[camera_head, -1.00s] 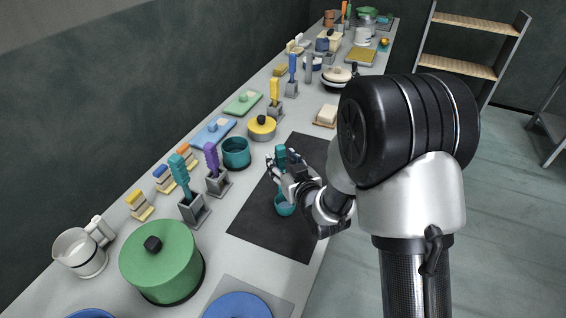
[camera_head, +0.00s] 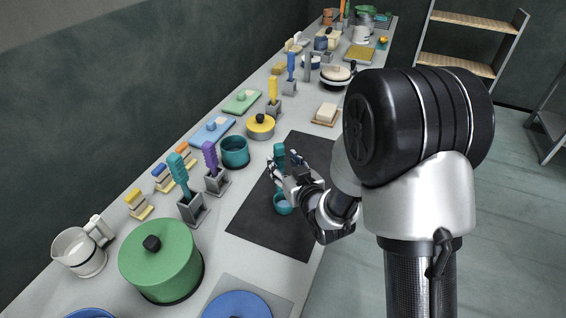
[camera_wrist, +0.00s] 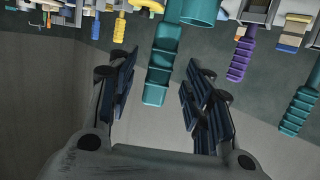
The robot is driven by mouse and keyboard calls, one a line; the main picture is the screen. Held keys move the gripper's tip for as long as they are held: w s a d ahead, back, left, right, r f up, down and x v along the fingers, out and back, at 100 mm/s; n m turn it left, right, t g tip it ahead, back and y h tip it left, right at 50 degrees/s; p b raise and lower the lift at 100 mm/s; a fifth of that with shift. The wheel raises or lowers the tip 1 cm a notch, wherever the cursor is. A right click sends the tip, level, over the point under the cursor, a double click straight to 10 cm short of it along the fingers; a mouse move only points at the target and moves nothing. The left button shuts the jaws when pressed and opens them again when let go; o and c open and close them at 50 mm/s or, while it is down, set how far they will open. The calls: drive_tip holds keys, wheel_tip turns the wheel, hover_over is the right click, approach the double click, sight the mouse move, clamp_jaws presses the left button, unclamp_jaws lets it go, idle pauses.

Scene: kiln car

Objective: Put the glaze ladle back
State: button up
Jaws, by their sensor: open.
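The teal glaze ladle stands on the dark mat, with its ribbed handle (camera_head: 279,153) up and its cup (camera_head: 283,205) low. My gripper (camera_head: 278,170) is at the handle and hides the part between handle and cup. In the wrist view, my gripper (camera_wrist: 160,64) is open. The ladle's handle (camera_wrist: 157,82) lies between the two fingers, with a visible gap on both sides. A teal cup-like shape (camera_wrist: 202,10) shows at the top edge there.
The dark mat (camera_head: 255,222) is otherwise bare. To its left are a teal pot (camera_head: 235,153) and holders with purple (camera_head: 210,157) and teal (camera_head: 178,172) handles. A green lidded pot (camera_head: 160,262) stands near. A soap-like block (camera_head: 327,112) lies beyond the mat.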

drive_tip(key=v, duration=0.6)
idle(1.0)
drive_tip(key=shift+r, duration=0.15)
wheel_tip(320, 180, up, 10)
idle(0.6)
drive_tip(key=shift+d, duration=0.1)
